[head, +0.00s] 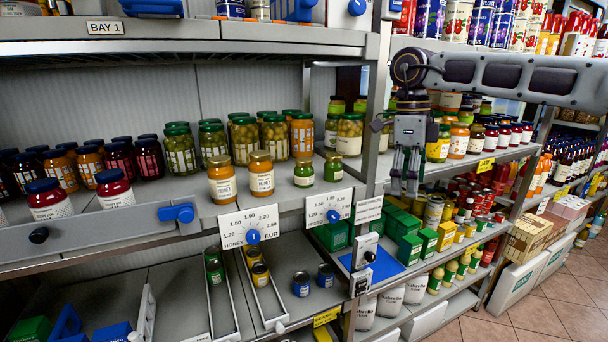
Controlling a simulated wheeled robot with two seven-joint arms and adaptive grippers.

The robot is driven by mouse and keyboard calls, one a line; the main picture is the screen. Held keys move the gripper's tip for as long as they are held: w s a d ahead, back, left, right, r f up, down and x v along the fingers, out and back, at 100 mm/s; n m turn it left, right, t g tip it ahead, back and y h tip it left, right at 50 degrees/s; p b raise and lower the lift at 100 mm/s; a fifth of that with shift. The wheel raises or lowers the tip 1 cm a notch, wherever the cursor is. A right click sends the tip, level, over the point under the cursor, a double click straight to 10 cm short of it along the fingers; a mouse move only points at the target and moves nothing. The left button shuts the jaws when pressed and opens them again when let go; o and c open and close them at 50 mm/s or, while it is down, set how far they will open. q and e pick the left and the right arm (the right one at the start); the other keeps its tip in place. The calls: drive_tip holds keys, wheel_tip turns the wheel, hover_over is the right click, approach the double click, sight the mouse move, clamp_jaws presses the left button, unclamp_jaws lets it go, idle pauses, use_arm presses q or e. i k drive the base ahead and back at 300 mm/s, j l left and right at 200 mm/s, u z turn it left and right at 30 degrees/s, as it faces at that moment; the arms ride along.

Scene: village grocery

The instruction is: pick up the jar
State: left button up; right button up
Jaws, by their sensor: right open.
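Several jars stand on the left bay's upper shelf, and I cannot tell from the picture which one is the task's jar. Two honey jars (261,176) with yellow lids stand near the shelf's front edge. Two small green jars (304,175) stand to their right. Larger jars of green contents (274,138) with green lids stand behind, and dark red jars (149,158) stand at the left. My right gripper (405,188) points down in front of the upright at the shelf's right end. It is open and empty, apart from the jars. My left gripper is not in view.
The shelf upright (376,110) stands close to the left of my right gripper. Price dials (249,226) hang along the shelf's front edge. More stocked shelves (500,155) run right. Floor shows at lower right.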

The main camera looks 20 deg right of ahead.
sight(303, 174)
drive_tip(key=i+j, duration=0.7)
drive_tip(key=i, duration=0.2)
